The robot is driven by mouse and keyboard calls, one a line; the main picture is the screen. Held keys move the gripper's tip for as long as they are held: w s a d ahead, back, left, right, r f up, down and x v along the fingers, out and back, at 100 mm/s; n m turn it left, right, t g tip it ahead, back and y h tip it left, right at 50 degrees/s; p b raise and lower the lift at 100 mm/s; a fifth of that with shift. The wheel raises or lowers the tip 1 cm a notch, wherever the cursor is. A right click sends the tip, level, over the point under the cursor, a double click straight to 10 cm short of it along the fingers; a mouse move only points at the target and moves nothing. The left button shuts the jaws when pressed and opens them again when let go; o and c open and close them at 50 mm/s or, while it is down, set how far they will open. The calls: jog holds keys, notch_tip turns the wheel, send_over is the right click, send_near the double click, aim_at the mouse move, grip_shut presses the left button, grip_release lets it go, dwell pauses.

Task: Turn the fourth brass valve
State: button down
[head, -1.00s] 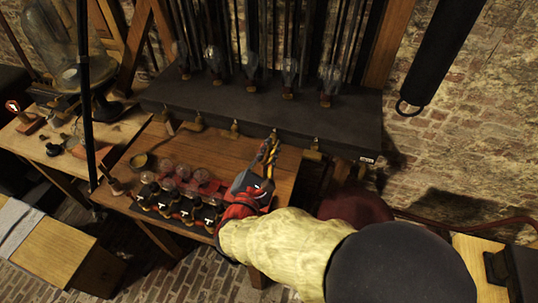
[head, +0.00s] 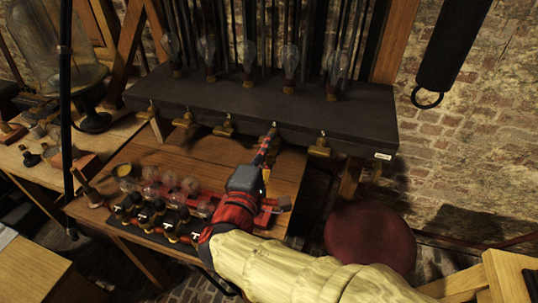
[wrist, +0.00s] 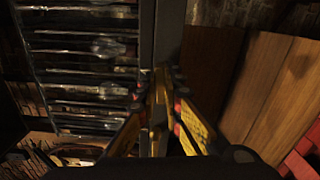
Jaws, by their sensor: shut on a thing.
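Several brass valves line the front edge of a black shelf. From the left, the first (head: 151,111), second (head: 183,120), third (head: 224,127) and fifth (head: 319,148) are free. The fourth brass valve (head: 273,128) shows only its top above my fingertips. My gripper (head: 267,145) reaches up to it from the front and is shut on it. In the wrist view, the yellow and black fingers of my gripper (wrist: 160,95) converge at the shelf edge, and the valve between them is mostly hidden.
The black shelf (head: 350,129) carries glass bulbs in a row. Below it, a wooden table (head: 190,158) holds a red rack with clear bulbs (head: 205,208) beside my arm. A dark red round stool (head: 370,240) stands at right. A glass bell jar (head: 60,45) stands at left.

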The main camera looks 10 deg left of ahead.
jog(key=shift+f+m+b, duration=0.1)
jog(key=shift+m+b, duration=0.25)
jog(key=shift+m, duration=0.25)
jog(key=c, duration=1.9)
grip_release()
jog(key=s, duration=0.8)
jog(key=s+a, duration=0.1)
jog(key=s, duration=0.3)
